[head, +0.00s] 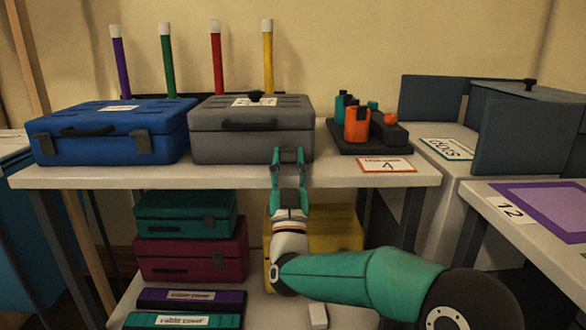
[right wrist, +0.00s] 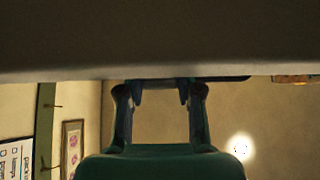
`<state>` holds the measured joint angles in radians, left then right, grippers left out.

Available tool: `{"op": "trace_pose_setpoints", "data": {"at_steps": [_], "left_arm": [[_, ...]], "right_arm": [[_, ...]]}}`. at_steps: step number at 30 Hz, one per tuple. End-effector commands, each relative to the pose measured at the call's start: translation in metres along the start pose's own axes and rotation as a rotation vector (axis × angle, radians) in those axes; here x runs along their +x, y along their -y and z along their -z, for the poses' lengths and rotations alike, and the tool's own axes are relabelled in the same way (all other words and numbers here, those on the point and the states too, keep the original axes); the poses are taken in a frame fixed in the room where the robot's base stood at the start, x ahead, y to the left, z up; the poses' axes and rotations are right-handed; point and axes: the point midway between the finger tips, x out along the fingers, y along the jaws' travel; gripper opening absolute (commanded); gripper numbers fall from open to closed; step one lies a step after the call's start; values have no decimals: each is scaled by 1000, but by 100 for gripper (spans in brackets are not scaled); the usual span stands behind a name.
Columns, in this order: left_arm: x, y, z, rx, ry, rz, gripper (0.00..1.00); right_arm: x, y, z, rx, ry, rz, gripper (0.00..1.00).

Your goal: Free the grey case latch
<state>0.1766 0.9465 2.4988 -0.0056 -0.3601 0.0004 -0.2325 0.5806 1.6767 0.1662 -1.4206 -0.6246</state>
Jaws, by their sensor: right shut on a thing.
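The grey case (head: 215,147) sits shut on the white table (head: 110,180), with a dark handle (head: 249,125) on its front. My right gripper (head: 288,153) reaches up to the right end of the case's front. It is shut on the grey case latch there, which the fingers mostly hide. In the right wrist view, my two fingers (right wrist: 160,88) stand apart at a dark strip under a large grey surface (right wrist: 130,35). Whether the latch has moved cannot be seen. My left gripper is not in view.
A blue case (head: 100,135) stands close left of the grey one. A dark tray (head: 345,148) with orange and teal items is to the right, behind a card (head: 386,166). Coloured tubes (head: 216,60) stand behind. More cases (head: 188,215) fill the shelf below.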

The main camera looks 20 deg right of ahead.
Motion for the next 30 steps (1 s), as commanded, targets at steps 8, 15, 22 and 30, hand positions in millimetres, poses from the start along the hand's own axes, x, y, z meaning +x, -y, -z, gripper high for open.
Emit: {"op": "trace_pose_setpoints", "data": {"at_steps": [8,15,22,30], "left_arm": [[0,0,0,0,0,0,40],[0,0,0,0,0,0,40],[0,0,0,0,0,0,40],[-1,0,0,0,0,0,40]], "right_arm": [[1,-2,2,-1,-7,-6,0],[0,-1,1,0,-4,-3,60],[0,0,0,0,-2,-1,60],[-21,0,0,-1,2,1,60]]}}
